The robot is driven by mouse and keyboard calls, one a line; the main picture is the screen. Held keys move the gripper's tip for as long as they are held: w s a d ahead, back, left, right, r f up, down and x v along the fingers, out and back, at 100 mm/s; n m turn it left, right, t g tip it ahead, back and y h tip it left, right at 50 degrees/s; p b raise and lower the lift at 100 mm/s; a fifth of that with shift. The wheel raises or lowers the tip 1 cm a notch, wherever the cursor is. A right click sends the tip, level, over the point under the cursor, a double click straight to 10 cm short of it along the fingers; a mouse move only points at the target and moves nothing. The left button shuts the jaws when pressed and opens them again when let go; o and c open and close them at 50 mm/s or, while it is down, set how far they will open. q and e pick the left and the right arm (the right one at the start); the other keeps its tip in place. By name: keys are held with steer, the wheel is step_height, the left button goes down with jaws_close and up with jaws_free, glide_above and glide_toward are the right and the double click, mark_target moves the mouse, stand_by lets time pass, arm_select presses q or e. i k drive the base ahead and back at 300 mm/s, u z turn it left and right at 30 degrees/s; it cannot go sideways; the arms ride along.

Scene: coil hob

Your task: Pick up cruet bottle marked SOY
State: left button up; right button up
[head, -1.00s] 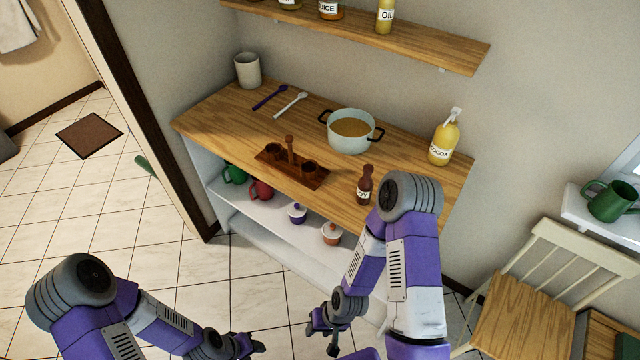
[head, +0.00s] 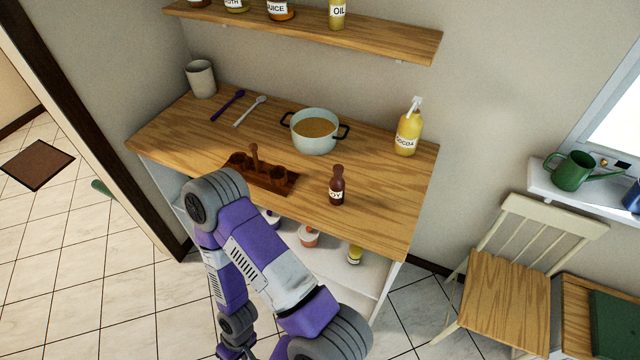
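The cruet bottle marked SOY (head: 337,188) is dark brown with a white label. It stands upright on the wooden counter (head: 385,205), near its front edge, right of a dark wooden cruet rack (head: 283,183). One of my arms, which looks like the right, rises in front of the counter with its elbow left of the bottle. Its gripper (head: 235,352) shows only partly at the bottom edge, well below the bottle and apart from it; its fingers are not clear. My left gripper is out of view.
A pot of brown liquid (head: 314,133) stands behind the bottle, and a yellow COCOA dispenser (head: 407,130) at the back right. A wall shelf (head: 380,35) hangs above. A chair (head: 505,285) stands right.

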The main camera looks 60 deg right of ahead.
mark_target(337, 189)
steer(key=i, duration=1.8)
steer(key=z, duration=3.1)
